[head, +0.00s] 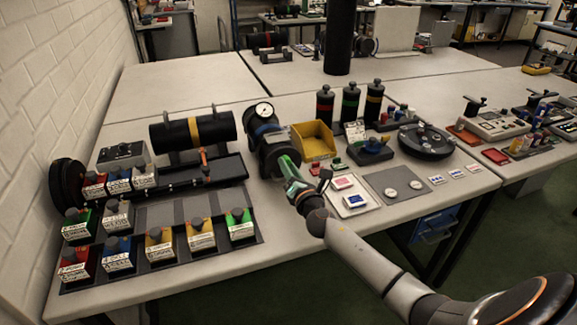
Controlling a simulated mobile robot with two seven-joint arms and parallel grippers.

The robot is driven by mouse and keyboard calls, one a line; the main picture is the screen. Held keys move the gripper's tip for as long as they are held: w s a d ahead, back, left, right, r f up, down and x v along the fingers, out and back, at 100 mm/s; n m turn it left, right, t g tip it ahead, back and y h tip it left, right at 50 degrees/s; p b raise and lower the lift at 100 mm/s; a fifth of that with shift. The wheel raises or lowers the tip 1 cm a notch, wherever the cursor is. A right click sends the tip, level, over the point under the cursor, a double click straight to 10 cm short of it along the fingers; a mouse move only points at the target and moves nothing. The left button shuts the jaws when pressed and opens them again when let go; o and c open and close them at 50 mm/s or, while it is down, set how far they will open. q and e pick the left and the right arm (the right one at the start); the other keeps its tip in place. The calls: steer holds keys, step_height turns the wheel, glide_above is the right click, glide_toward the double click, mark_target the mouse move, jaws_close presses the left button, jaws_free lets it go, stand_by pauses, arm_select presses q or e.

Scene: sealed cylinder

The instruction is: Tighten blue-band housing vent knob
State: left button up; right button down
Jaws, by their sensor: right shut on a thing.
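The blue-band housing (263,130) is a dark cylinder with a blue band, lying on the table at the centre with its near end toward me. A round white gauge (264,110) stands on it. My right gripper (285,167) reaches in from the lower right and is at the near end of this housing. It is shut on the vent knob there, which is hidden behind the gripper. A green part shows on the gripper. My left gripper is not in view.
A yellow bin (313,141) stands close to the right of the housing. A yellow-band cylinder (194,133) lies on a rack at left, with several coloured labelled blocks in front. Banded bottles (350,103) stand behind right.

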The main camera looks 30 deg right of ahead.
steer(key=shift+n+p, duration=0.55)
steer(key=shift+n, duration=1.65)
steer(key=c, duration=0.6)
jaws_free()
steer(key=v, duration=1.2)
steer(key=shift+s+p, duration=0.25)
steer(key=shift+p, duration=0.05)
